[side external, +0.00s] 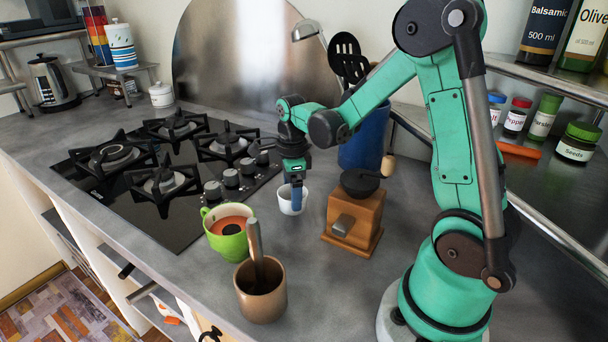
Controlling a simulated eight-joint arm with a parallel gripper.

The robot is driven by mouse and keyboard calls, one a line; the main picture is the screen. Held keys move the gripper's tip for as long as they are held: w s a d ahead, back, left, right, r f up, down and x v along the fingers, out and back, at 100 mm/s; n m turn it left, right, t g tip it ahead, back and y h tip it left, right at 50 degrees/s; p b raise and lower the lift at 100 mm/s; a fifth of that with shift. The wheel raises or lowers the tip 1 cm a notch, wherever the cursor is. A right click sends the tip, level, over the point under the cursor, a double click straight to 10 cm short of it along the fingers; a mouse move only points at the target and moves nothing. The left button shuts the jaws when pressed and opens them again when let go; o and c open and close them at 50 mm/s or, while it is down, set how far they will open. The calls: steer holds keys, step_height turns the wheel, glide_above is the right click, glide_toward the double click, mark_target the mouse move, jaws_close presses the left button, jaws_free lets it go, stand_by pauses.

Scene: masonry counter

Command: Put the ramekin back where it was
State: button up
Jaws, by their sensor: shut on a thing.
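The ramekin is a small white cup (287,203) on the grey counter, or just above it; I cannot tell which. It is between the green mug and the wooden grinder. My gripper (296,197) points down at it from above. The other finger and the ramekin's inside are mostly hidden.
A green mug (229,246) stands close on the left and a wooden grinder (354,222) on the right. A brown pot (261,301) with a handle standing in it is in front. A black gas hob (110,192) lies at left. A blue utensil holder (364,140) stands behind.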

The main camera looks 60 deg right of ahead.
steer(key=shift+f, duration=1)
steer(key=shift+f, duration=0.1)
steer(key=o, duration=1.3)
step_height(320, 180, up, 11)
steer(key=shift+s+a+r+n+t, duration=0.1)
steer(key=shift+s+a+n+t, duration=1.4)
steer(key=shift+n, duration=3)
steer(key=shift+w+a+r+n+t, duration=0.1)
steer(key=shift+a+n+t, duration=0.75)
steer(key=shift+a+n, duration=2.65)
steer(key=shift+s+a+r+n+t, duration=0.1)
steer(key=shift+s+a+n+t, duration=0.85)
steer(key=shift+n, duration=4.55)
